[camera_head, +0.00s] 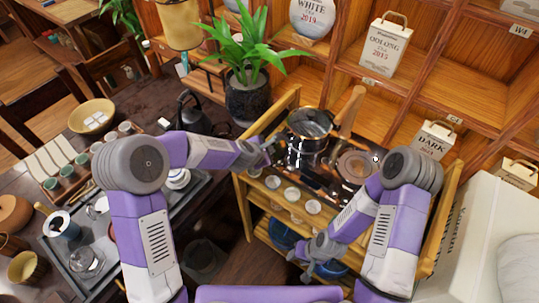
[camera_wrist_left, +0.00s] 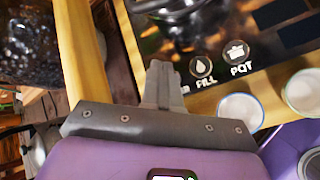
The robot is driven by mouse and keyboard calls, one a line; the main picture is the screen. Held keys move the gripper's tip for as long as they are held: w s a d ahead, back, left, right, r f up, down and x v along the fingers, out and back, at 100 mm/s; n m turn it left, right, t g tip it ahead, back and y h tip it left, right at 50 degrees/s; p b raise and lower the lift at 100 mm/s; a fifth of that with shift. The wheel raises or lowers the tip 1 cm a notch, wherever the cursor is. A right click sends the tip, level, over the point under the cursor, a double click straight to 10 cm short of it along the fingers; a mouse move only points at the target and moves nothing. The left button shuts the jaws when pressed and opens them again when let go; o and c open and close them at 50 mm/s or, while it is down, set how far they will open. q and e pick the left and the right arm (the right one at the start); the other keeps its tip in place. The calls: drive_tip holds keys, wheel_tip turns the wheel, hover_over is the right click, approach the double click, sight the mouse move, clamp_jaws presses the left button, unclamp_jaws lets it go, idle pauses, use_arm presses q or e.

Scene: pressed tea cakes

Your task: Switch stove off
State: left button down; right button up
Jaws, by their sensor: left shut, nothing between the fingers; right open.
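The stove is a black glossy panel (camera_head: 322,178) set in the top of a wooden cart. A glass and dark metal kettle (camera_head: 308,138) stands on its left part, and a round brownish disc (camera_head: 358,165) is on its right. In the left wrist view the panel (camera_wrist_left: 262,76) carries a FILL icon (camera_wrist_left: 201,67) and a POT icon (camera_wrist_left: 237,53). My left gripper (camera_head: 270,150) is shut and empty at the panel's front left; its fingertips (camera_wrist_left: 163,72) appear just left of the FILL icon. Contact cannot be told. My right gripper (camera_head: 308,257) is open and empty, low in front of the cart.
Several white cups (camera_head: 292,193) line the cart's front ledge. A potted plant (camera_head: 247,97) stands behind my left gripper. A wooden handle (camera_head: 351,108) rises behind the kettle. Shelves with tea packages (camera_head: 387,50) are behind. A tea table with a tray (camera_head: 60,245) is at left.

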use_arm(q)
drive_tip(key=shift+r, duration=0.1)
wheel_tip(320, 180, up, 5)
drive_tip(key=p, duration=0.4)
idle(0.3)
idle(0.6)
